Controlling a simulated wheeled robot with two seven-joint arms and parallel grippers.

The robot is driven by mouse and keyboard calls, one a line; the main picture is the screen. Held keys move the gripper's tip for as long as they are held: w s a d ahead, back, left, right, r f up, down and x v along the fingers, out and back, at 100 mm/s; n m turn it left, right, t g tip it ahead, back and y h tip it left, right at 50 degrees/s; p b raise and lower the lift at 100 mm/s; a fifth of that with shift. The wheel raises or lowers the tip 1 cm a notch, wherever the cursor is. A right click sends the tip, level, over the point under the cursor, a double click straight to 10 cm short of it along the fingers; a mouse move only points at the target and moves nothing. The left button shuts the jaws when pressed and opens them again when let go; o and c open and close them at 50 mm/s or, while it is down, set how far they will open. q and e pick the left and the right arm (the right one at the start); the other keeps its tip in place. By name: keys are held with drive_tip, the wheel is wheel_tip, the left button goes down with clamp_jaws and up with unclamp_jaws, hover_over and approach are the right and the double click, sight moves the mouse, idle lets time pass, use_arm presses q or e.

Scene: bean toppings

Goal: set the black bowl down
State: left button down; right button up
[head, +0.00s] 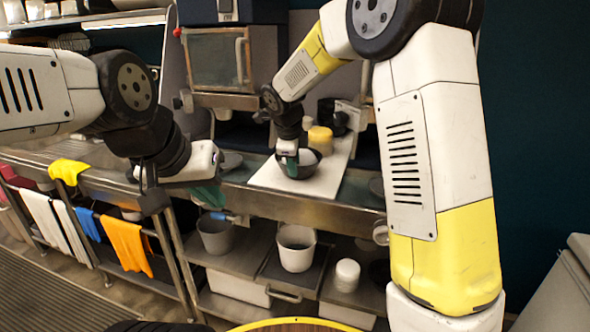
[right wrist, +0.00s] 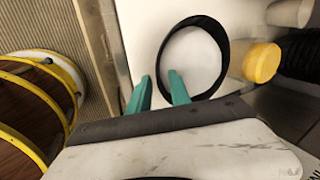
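The black bowl (head: 309,166) sits upright on a white board (head: 275,181) on the counter. In the right wrist view the bowl (right wrist: 222,42) shows as a dark ring around a pale inside. My right gripper (head: 289,161) is at the bowl's near left rim. In the right wrist view its teal fingers (right wrist: 161,84) stand apart, one outside the rim and one inside, with gaps visible beside the rim. My left gripper (head: 208,195) is at the counter's front edge, left of the board, away from the bowl; its finger gap is hidden.
A yellow-topped container (head: 320,139) stands just behind the bowl, and it is close to the rim in the right wrist view (right wrist: 261,62). A dark container (head: 331,115) is behind it. Buckets (head: 296,247) stand on the lower shelf. Towels (head: 128,245) hang at left.

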drive_tip(key=d+v, duration=0.1)
drive_tip(key=v, duration=0.7)
drive_tip(key=s+d+r+n+y, duration=0.2)
drive_tip(key=s+d+r+n, duration=0.2)
drive_tip(key=s+d+n, duration=0.55)
drive_tip(key=s+d+f+n, duration=0.1)
drive_tip(key=s+d+n, duration=0.1)
drive_tip(key=s+n, duration=0.3)
drive_tip(key=s+d+f+n+t+y, duration=0.1)
drive_tip(key=s+d+n, duration=0.2)
drive_tip(key=s, duration=1)
drive_tip(key=shift+n+t, duration=0.3)
drive_tip(key=shift+n, duration=1.35)
drive_tip(key=shift+d, duration=0.1)
